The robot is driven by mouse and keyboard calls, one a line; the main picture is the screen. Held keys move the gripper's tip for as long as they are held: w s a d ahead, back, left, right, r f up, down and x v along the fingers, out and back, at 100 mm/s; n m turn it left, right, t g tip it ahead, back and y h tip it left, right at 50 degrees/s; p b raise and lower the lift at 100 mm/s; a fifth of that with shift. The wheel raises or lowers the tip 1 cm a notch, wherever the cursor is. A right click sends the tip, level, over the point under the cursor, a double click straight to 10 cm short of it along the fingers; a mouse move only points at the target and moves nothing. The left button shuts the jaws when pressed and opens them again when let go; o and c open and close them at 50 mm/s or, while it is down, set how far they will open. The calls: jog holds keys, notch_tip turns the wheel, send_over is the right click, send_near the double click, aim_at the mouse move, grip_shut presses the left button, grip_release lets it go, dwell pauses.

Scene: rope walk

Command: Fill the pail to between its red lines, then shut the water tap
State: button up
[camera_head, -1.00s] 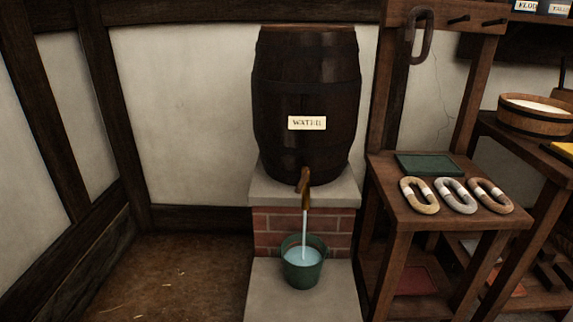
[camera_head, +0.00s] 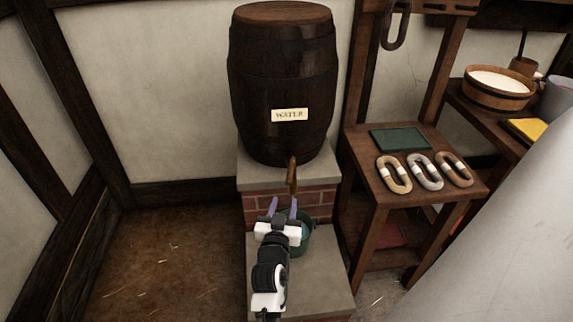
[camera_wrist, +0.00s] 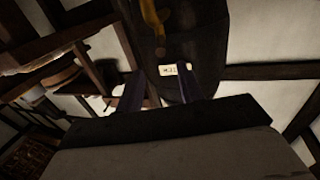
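The dark wooden barrel (camera_head: 285,75) labelled WATER stands on a stone-topped brick plinth, and its label also shows in the wrist view (camera_wrist: 176,69). The brown water tap (camera_head: 292,176) juts from its lower front; it also shows in the wrist view (camera_wrist: 153,22). The green pail (camera_head: 308,238) stands on the stone slab below the tap, mostly hidden behind my gripper. Its water level and red lines cannot be seen. I cannot make out whether water is running. My gripper (camera_head: 282,205) is open and empty, its fingers apart, just below and in front of the tap.
A wooden stand (camera_head: 425,205) at right holds a green mat (camera_head: 400,139) and three shackle-like rings (camera_head: 425,172). Another bench bears a wooden tub (camera_head: 498,90) of white stuff. A grey shape, perhaps mine, covers the lower right. The floor at left is clear.

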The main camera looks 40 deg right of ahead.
aim_at(292, 165)
jog(key=p+x, duration=0.3)
jog(key=x, duration=1)
jog(key=shift+w+d, duration=0.15)
jog(key=shift+w, duration=0.15)
jog(key=shift+c, duration=0.3)
grip_shut()
